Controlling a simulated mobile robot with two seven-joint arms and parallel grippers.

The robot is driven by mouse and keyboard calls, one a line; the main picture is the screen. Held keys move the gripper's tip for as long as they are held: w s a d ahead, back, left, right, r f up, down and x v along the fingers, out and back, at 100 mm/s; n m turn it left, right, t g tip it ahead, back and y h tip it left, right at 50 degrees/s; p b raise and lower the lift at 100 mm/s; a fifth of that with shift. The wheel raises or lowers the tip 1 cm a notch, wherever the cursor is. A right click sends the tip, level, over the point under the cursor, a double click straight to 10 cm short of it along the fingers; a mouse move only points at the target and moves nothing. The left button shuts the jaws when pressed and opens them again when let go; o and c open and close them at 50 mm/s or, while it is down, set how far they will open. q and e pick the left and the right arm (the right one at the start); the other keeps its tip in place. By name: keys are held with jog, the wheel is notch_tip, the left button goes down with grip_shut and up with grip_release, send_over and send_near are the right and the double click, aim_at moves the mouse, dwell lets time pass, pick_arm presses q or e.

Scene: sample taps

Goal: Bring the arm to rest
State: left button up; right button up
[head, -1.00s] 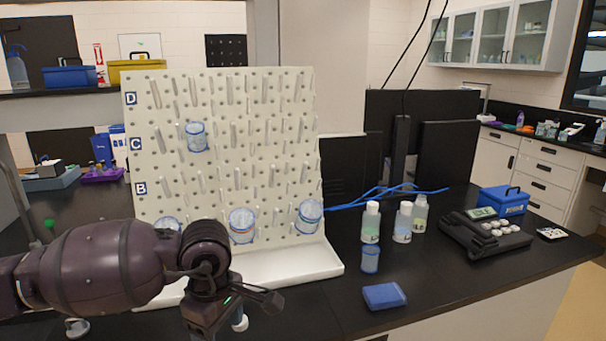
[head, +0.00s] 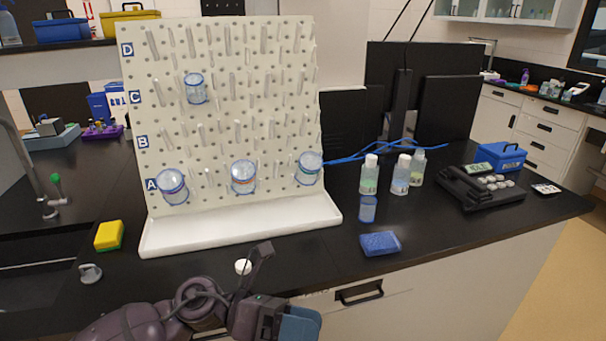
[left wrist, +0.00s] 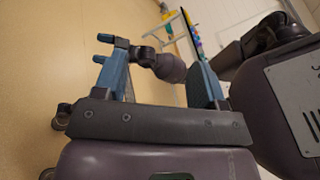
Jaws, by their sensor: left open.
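My left gripper (head: 283,288) is low in the head view, in front of the bench's front edge. Its fingers are apart, with nothing seen between them. It is clear of the white pegboard (head: 225,130). In the left wrist view the two blue-padded fingers (left wrist: 160,78) stand wide apart, with a tan surface and purple parts of my own body beyond.
Clear jars hang on the pegboard, one (head: 195,88) in row C and three along row A. A small white cap (head: 243,267) stands close behind the gripper.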

pick_arm(q)
jog(key=w+a+f+n+t+y, duration=0.35)
jog(key=a+n+t, duration=0.35)
jog(key=n+t, duration=0.6)
jog(key=w+a+f+n+t+y, duration=0.25)
jog(key=a+f+n+t, duration=0.4)
jog(key=n, duration=1.15)
jog(key=s+a+f+n+g+y, duration=0.4)
jog(key=s+a+f+n+y, duration=0.7)
jog(key=s+a+f+n, duration=0.3)
notch_tip(320, 180, down, 3)
jog(key=shift+s+a+f+n, duration=0.25)
jog(key=shift+s+n, duration=0.1)
jog(key=shift+n, duration=0.35)
jog(key=shift+g, duration=0.25)
